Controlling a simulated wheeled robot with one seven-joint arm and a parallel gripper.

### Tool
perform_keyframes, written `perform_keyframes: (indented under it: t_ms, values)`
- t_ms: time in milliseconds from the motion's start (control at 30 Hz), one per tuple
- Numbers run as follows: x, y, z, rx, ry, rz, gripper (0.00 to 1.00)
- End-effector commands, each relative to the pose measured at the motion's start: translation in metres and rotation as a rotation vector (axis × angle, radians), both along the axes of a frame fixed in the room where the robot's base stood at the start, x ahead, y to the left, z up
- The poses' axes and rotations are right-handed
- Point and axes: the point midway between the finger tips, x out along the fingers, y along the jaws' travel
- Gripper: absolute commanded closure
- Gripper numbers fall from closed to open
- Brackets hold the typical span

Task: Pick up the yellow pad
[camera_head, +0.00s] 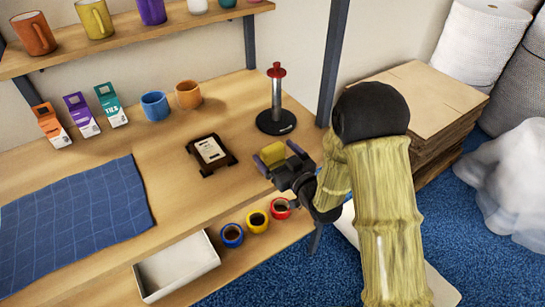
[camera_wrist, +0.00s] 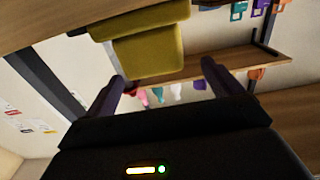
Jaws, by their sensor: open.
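The yellow pad (camera_head: 273,153) is a small block near the right part of the wooden table in the head view. In the wrist view the yellow pad (camera_wrist: 150,55) fills the upper middle, with a darker face above a lighter one. My gripper (camera_head: 279,157) is at the pad, with one dark finger to each side of it. In the wrist view my gripper (camera_wrist: 166,72) is open, its fingertips apart at the pad's near end. I cannot tell whether either finger touches it. What the pad rests on is hidden in the head view.
A dark stand with a card (camera_head: 210,151) is left of my gripper, and a post with a red top (camera_head: 277,97) stands behind. Tape rolls (camera_head: 257,221) and a white tray (camera_head: 144,282) lie in front, lower down. A blue cloth (camera_head: 75,220) covers the left.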

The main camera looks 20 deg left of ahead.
Motion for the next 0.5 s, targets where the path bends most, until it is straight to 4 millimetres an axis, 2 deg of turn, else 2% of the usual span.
perform_keyframes:
  t_ms: [300, 500]
  values:
    - [0.030, 0.028, -0.001, 0.000, -0.001, 0.001, 0.09]
    - [0.035, 0.033, -0.002, 0.001, 0.001, 0.000, 0.09]
